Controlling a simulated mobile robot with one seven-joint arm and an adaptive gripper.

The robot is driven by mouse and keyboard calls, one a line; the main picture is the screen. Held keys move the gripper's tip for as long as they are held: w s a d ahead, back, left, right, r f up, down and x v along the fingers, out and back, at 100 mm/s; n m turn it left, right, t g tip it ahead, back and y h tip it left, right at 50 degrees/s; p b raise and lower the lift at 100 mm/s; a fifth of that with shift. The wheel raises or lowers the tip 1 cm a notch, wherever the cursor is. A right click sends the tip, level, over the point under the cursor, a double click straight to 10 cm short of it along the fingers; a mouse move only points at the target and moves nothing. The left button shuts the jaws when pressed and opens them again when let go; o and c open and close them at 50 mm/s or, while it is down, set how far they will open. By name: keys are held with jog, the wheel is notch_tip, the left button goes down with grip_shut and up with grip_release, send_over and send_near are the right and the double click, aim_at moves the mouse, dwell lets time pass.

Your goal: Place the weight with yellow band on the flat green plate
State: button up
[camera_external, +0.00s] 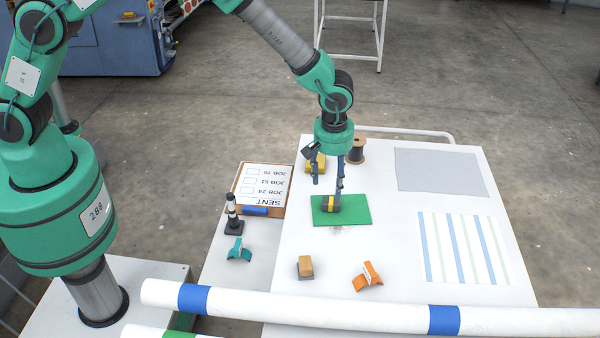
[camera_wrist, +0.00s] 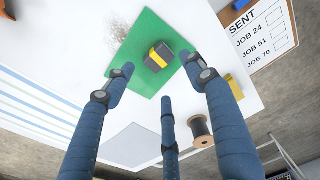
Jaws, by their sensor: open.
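The weight with yellow band (camera_external: 331,204), a dark block with a yellow stripe, lies on the flat green plate (camera_external: 357,210), toward its left side. In the wrist view the weight (camera_wrist: 159,56) sits on the green plate (camera_wrist: 142,76) between the spread fingers. My gripper (camera_external: 328,188) is just above the weight, pointing down. In the wrist view its three blue fingers (camera_wrist: 160,78) are apart and none visibly clamps the weight. Whether a fingertip touches it I cannot tell.
A yellow block (camera_external: 322,165) and a spool (camera_external: 356,152) stand behind the plate. A tan block (camera_external: 305,266) and an orange piece (camera_external: 366,277) lie in front. A "SENT" board (camera_external: 264,184) is left; a grey sheet (camera_external: 440,170) and striped sheet (camera_external: 462,247) are right. A long roll (camera_external: 330,306) crosses the front.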

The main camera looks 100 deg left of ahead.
jog(key=shift+d+r, duration=0.15)
jog(key=shift+r, duration=0.9)
jog(key=shift+d+r, duration=0.1)
jog(key=shift+r, duration=0.95)
jog(key=s+d+r+m+t, duration=0.1)
jog(key=s+d+r+m, duration=0.2)
jog(key=s+r, duration=0.5)
jog(key=s+d+r+m+t, duration=0.1)
jog(key=s+d+r+m, duration=0.2)
jog(key=r, duration=0.9)
jog(key=s+d+r+m+t, duration=0.1)
jog(key=s+d+r+m, duration=0.15)
jog(key=s+r, duration=0.6)
jog(key=s+d+r+m+t, duration=0.1)
jog(key=s+d+r+m, duration=0.2)
jog(key=s, duration=1)
jog(key=s+d+r+m+t+h, duration=0.1)
jog(key=s+d+r+m, duration=0.3)
jog(key=s, duration=1)
jog(key=shift+s+d+r+m+t, duration=0.3)
jog(key=shift+r+m, duration=0.6)
jog(key=shift+m, duration=0.25)
